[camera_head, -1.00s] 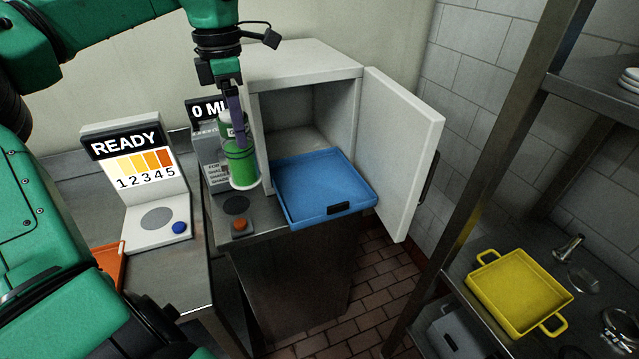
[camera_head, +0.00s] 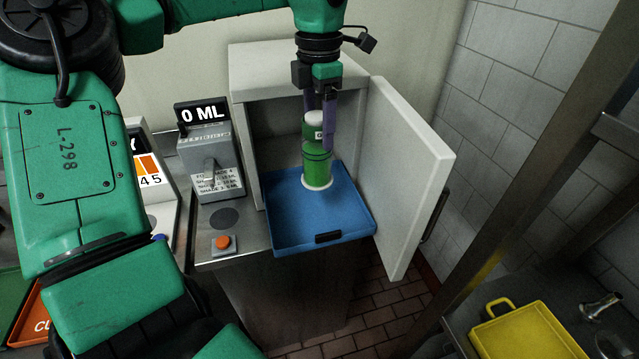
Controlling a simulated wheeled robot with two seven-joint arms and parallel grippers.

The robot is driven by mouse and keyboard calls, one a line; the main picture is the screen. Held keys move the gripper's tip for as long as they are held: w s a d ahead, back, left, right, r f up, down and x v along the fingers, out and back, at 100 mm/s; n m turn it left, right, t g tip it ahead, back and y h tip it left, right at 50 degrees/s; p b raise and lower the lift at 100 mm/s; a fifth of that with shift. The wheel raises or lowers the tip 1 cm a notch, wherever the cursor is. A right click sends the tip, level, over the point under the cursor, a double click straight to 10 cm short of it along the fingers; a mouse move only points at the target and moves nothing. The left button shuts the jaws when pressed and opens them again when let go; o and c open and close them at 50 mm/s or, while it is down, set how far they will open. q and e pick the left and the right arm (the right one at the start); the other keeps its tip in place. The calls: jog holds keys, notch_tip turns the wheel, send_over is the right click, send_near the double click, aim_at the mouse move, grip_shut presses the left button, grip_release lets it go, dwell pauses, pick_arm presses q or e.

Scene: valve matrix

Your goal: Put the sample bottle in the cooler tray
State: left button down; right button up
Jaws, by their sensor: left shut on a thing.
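The sample bottle (camera_head: 317,172) is a clear cylinder with green contents and a pale cap. My left gripper (camera_head: 319,125) comes down from above and is shut on its upper part, holding it upright. The blue cooler tray (camera_head: 290,236) is pulled partly out of the open white cooler (camera_head: 290,62). The bottle shows over the back right part of the tray; I cannot tell whether its base touches the tray floor. My right gripper is not in view.
The cooler door (camera_head: 408,175) stands open to the right of the tray. A grey dispenser reading 0 ML (camera_head: 210,160) stands to the left, with an orange button (camera_head: 223,242) in front. A yellow tray (camera_head: 525,335) sits on the shelf at lower right.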

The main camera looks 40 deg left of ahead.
aim_at(320, 179)
pick_arm(q)
notch_tip(320, 179, down, 6)
jog(key=shift+s+r+p, duration=0.1)
jog(key=shift+r+p, duration=0.1)
jog(key=shift+p, duration=0.4)
jog(key=f, duration=0.2)
jog(key=f+p, duration=0.1)
jog(key=f, duration=0.2)
jog(key=f+p, duration=0.1)
jog(key=f, duration=0.2)
jog(key=shift+w, duration=0.25)
jog(key=shift+w+a+f, duration=0.1)
jog(key=shift+f, duration=0.2)
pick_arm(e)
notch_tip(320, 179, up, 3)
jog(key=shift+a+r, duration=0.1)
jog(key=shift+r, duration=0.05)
pick_arm(q)
grip_release()
jog(key=shift+r, duration=0.2)
jog(key=shift+r+b, duration=0.3)
jog(key=shift+r, duration=0.05)
notch_tip(320, 179, up, 10)
jog(key=shift+r+b, duration=0.1)
jog(key=shift+b, duration=1.1)
jog(key=shift+r, duration=0.45)
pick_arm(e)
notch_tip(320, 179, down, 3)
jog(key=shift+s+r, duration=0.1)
